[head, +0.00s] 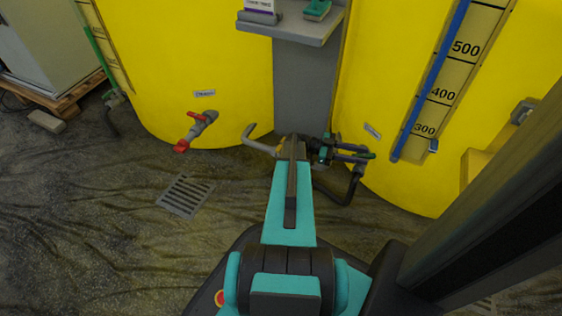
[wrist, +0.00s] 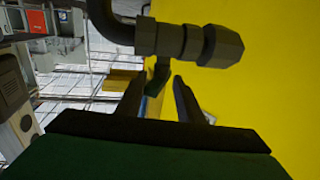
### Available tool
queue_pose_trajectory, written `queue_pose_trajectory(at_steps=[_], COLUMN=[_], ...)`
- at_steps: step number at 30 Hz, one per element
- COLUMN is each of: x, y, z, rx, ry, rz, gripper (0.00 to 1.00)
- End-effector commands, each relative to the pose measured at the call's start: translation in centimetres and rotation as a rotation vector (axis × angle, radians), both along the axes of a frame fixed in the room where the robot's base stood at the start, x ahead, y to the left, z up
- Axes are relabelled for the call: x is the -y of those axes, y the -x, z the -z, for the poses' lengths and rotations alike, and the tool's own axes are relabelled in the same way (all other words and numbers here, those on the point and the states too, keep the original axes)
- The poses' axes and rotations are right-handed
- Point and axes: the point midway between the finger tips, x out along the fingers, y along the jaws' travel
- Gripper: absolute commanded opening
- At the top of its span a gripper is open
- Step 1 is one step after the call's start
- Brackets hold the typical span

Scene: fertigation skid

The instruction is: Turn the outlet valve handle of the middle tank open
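The right-hand yellow tank (head: 380,75) has a dark outlet valve with a black hose (head: 345,192) low on its side. In the wrist view the dark grey valve body (wrist: 190,43) crosses the upper middle. A short dark green handle (wrist: 156,78) hangs from it, between or just beyond my fingertips. My gripper (head: 364,153) is at this valve; in the wrist view (wrist: 158,80) its fingers are apart, and I cannot tell whether they touch the handle. Another yellow tank (head: 180,60) to the left has a red-handled valve (head: 195,130). Which tank is the middle one is not clear.
A grey shelf (head: 290,28) stands between the tanks. A bent grey pipe-like piece (head: 258,142) is left of my wrist. A floor drain grate (head: 186,195) lies at left. A grey cabinet (head: 45,45) on a wooden pallet stands at the far left. The left floor is mostly clear.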

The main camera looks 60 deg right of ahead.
Motion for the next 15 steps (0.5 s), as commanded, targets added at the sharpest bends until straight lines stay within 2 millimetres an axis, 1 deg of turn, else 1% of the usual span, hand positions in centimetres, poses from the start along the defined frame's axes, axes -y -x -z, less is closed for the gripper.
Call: queue_pose_trajectory(at_steps=[1,15], x=[0.32,0.58], y=[-0.13,-0.19], z=[-0.06,0.00], rx=[0.000,0.000], ry=[0.001,-0.002], rz=[0.015,0.176], gripper=[0.33,0.33])
